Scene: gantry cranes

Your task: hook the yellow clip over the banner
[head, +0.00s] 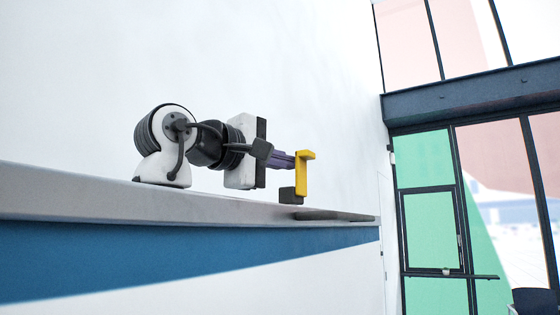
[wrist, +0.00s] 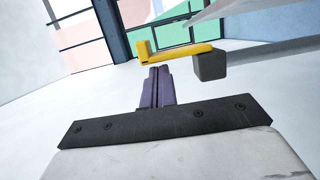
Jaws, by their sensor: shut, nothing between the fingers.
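The yellow clip (head: 303,178) stands at the tips of my gripper in the head view, with a short bend at its top. A dark grey block (head: 288,196) sits at its lower end, just above the grey ledge. In the wrist view the clip (wrist: 182,52) lies across, just beyond the fingertips, with the block (wrist: 210,66) at its right end. My gripper (head: 293,160) has its purple fingers shut and empty; they also show in the wrist view (wrist: 158,72). I cannot tell whether they touch the clip. No banner can be clearly made out.
A long grey ledge (head: 110,205) with a blue band (head: 180,255) below it runs under my arm. A flat dark piece (head: 335,215) lies along its far end. A pale wall (head: 250,50) stands behind. Windows with green panes (head: 425,160) are at the right.

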